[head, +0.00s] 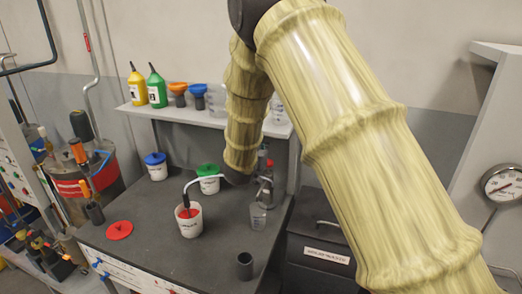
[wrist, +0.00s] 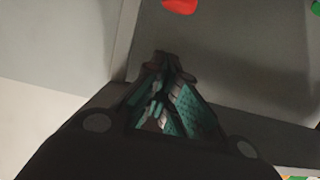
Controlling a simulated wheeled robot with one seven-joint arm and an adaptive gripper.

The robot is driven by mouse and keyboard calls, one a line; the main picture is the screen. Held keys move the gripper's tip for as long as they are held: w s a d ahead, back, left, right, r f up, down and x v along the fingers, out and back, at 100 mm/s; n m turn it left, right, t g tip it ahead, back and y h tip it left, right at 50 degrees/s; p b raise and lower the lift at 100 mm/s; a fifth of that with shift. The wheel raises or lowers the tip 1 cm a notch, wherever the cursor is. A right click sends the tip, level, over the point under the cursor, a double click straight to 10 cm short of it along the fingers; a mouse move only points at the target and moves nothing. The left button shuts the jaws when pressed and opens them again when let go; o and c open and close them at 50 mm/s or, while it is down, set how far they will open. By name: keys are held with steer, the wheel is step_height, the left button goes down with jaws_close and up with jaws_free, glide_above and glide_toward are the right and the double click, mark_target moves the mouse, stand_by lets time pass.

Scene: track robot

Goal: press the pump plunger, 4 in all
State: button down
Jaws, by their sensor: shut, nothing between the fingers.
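In the head view, an open white tub (head: 189,227) with red contents stands on the dark bench. A dark upright part (head: 186,201) rises from it, and a bent silver tube (head: 205,178) arcs from there towards my arm's end. A pump-like silver and dark fitting (head: 266,172) shows right of my arm's end; which part is the plunger I cannot tell. In the wrist view my gripper (wrist: 172,65) is shut and empty, with its fingertips together. In the head view my arm reaches over the back of the bench and its fingers are hidden.
A red lid (head: 119,230) lies at the bench's left. Blue-lidded (head: 156,173) and green-lidded (head: 209,186) tubs stand behind. A clear beaker (head: 258,217) and dark cup (head: 245,267) stand right. Bottles and funnels line the shelf (head: 185,113). The front middle is clear.

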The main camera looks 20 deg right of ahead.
steer(key=p+x, duration=0.2)
steer(key=x, duration=0.2)
steer(key=shift+w+d, duration=0.1)
steer(key=shift+w, duration=0.1)
steer(key=shift+f+p, duration=0.45)
steer(key=shift+f, duration=0.5)
steer(key=shift+f+p, duration=0.4)
steer(key=shift+f, duration=0.7)
steer(key=shift+s, duration=0.1)
steer(key=shift+f+b, duration=1.35)
steer(key=shift+f, duration=0.25)
steer(key=shift+r, duration=0.15)
